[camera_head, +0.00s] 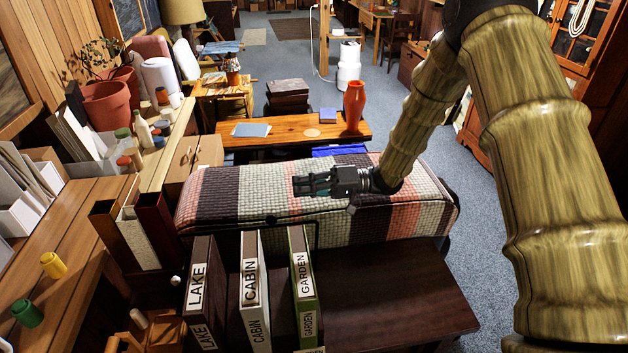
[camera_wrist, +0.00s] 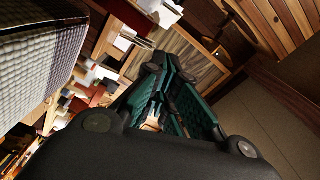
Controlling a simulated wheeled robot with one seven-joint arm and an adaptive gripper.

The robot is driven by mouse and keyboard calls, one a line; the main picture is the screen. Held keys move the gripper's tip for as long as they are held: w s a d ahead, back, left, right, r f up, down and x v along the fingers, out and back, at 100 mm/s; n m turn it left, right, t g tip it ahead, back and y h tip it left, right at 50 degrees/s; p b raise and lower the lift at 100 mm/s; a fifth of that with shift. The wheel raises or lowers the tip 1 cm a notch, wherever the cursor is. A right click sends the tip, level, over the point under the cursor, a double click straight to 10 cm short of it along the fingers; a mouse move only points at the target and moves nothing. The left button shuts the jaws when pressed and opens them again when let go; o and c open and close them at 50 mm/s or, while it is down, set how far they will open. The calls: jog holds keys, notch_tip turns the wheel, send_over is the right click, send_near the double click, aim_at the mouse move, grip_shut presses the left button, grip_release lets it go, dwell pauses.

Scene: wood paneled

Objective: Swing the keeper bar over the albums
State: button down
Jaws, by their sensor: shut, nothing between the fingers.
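Three upright albums stand in a row on the dark table in the head view: LAKE (camera_head: 203,285), CABIN (camera_head: 254,290) and GARDEN (camera_head: 303,285), with gaps between them. A thin dark rod with a round knob (camera_head: 270,219) shows behind CABIN and GARDEN, against the striped bench; it may be the keeper bar, but its full shape is hard to make out. My gripper (camera_head: 298,185) is shut and empty, pointing left over the bench, behind and above the albums, apart from the rod. The wrist view shows its teal-padded fingers (camera_wrist: 165,95); no album or bar is clear there.
The striped bench (camera_head: 345,220) lies behind the albums. The dark table (camera_head: 400,300) is bare right of GARDEN. Upright brown and white holders (camera_head: 135,235) stand left of LAKE. A low wooden table (camera_head: 285,142) with a red vase (camera_head: 354,105) is farther back.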

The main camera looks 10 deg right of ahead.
jog(key=s+a+f+p, duration=0.1)
jog(key=s+a+p, duration=0.2)
jog(key=a, duration=0.2)
jog(key=shift+s+a+p, duration=0.25)
jog(key=shift+s+p, duration=0.05)
jog(key=shift+s, duration=0.05)
jog(key=shift+f, duration=0.1)
